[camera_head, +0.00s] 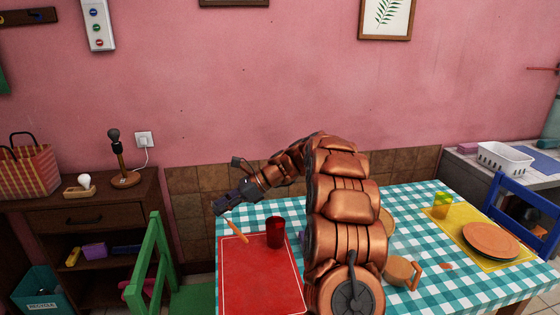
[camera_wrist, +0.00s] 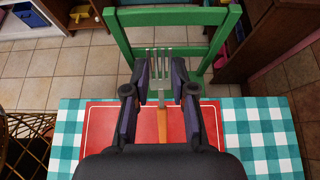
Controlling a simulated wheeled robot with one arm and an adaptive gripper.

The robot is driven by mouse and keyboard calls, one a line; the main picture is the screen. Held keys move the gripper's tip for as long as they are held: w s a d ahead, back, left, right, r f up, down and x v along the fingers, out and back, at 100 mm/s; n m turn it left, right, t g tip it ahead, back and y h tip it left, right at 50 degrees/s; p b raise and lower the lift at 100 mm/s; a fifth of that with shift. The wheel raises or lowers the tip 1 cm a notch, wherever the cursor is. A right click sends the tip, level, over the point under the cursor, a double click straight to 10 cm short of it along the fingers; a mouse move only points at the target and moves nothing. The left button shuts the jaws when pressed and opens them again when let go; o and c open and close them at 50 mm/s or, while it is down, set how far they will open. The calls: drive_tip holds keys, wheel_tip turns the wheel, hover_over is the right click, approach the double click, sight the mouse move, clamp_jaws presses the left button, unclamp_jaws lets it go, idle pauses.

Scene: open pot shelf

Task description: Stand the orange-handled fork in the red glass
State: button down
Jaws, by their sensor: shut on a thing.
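The orange-handled fork (camera_head: 238,231) is in my gripper (camera_head: 220,208), which is shut on it at the left end of the table. In the head view its handle slants down and to the right over the red mat. The wrist view shows the fork's metal tines (camera_wrist: 160,62) pointing away between the fingers of my gripper (camera_wrist: 161,85), with the orange handle toward the palm. The red glass (camera_head: 275,233) stands upright on the red mat's far edge, right of the handle and apart from it. The wrist view does not show the glass.
The red mat (camera_head: 262,280) lies on the checked tablecloth. A green chair (camera_head: 146,262) stands at the table's left end. An orange mug (camera_head: 400,272) is right of my arm. A yellow-green glass (camera_head: 441,205) and a plate (camera_head: 490,240) are farther right. My arm hides the table's middle.

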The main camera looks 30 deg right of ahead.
drive_tip(key=d+r+m+t+h, duration=0.1)
drive_tip(key=d+r+m+t, duration=0.25)
drive_tip(key=d, duration=0.35)
drive_tip(key=d+r+m+t+h+p, duration=0.1)
drive_tip(key=d+r+m+t+h, duration=0.15)
drive_tip(key=d+t, duration=0.3)
drive_tip(key=d+r+m+t+h, duration=0.1)
drive_tip(key=d+r+m+t, duration=0.2)
drive_tip(key=d, duration=0.4)
wheel_tip(320, 180, down, 13)
drive_tip(key=b, duration=0.8)
drive_tip(key=shift+s, duration=0.4)
drive_tip(key=shift+f, duration=0.15)
drive_tip(key=c, duration=0.9)
unclamp_jaws()
